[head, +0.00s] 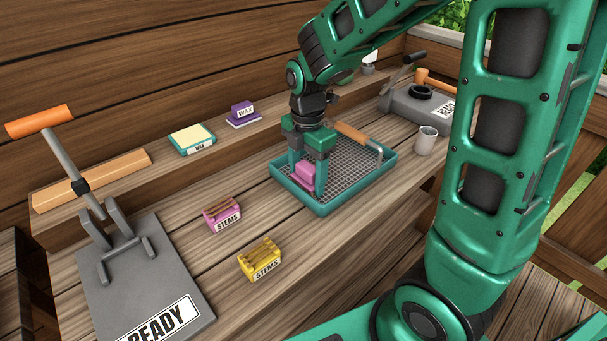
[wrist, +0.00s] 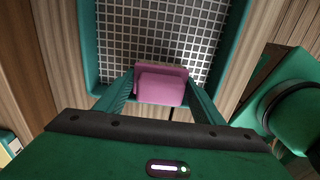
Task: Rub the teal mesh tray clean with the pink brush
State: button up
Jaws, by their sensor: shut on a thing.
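The teal mesh tray (head: 322,210) lies on the wooden bench, with a grey grid inside a teal rim. Its grid also shows in the wrist view (wrist: 155,30). My gripper (head: 307,180) is over the near left part of the tray, pointing down. It is shut on the pink brush (head: 303,171), which sits between the fingers in the wrist view (wrist: 161,85). The brush is low over the mesh; whether its underside touches is hidden. A tool with an orange-brown handle (head: 349,131) is at the tray's far edge, its metal end over the tray.
A pink stems box (head: 222,215) and a yellow stems box (head: 260,260) stand left of the tray. A grey cup (head: 426,141) stands to its right. A grey press marked READY (head: 135,275) fills the left front. Bare bench lies between boxes and tray.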

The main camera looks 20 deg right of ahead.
jog(key=shift+r, duration=0.6)
jog(key=shift+w, duration=0.1)
jog(key=shift+r, duration=2.55)
